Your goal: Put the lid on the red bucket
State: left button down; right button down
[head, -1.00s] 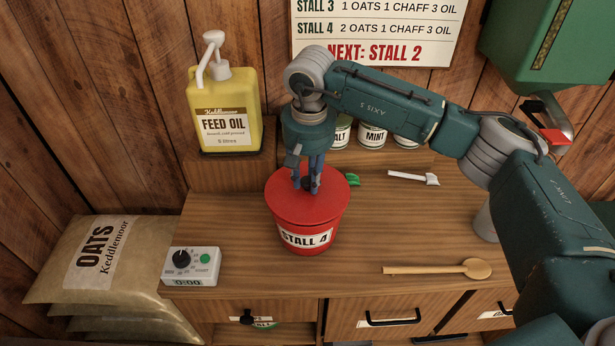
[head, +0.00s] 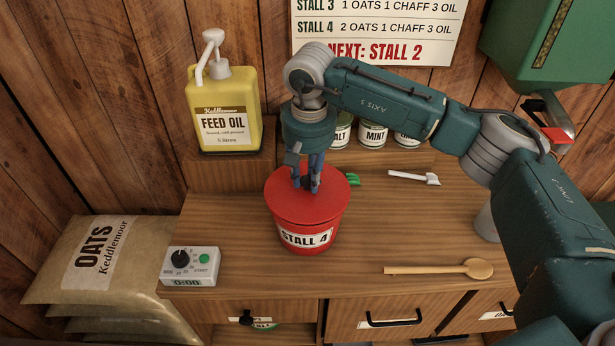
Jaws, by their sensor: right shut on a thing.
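The red bucket (head: 305,243), labelled STALL 4, stands upright on the wooden counter. The red lid (head: 290,210) lies over the bucket's top and looks about level; I cannot tell whether it is fully seated. My right gripper (head: 307,186) points straight down at the middle of the lid, shut on the lid's small dark knob, which its fingers mostly hide. My left gripper is not in view.
A yellow feed oil jug (head: 229,112) stands on a raised block behind left. A timer (head: 190,266) sits at the front left, and a wooden spoon (head: 440,269) at the front right. A white scoop (head: 414,177), a green scoop (head: 353,180) and tins (head: 373,134) are behind.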

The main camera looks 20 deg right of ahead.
aim_at(308, 187)
jog(key=shift+f+b, duration=0.5)
jog(key=shift+f, duration=0.15)
jog(key=c, duration=1.7)
grip_release()
jog(key=shift+r, duration=0.15)
jog(key=r+p, duration=0.2)
jog(key=r, duration=0.1)
jog(key=s+r+p, duration=0.1)
jog(key=r, duration=0.3)
jog(key=r+p, duration=0.2)
jog(key=r, duration=0.1)
jog(key=shift+s+a+r+p, duration=0.1)
jog(key=shift+s+r+p, duration=0.1)
jog(key=shift+r+p, duration=0.15)
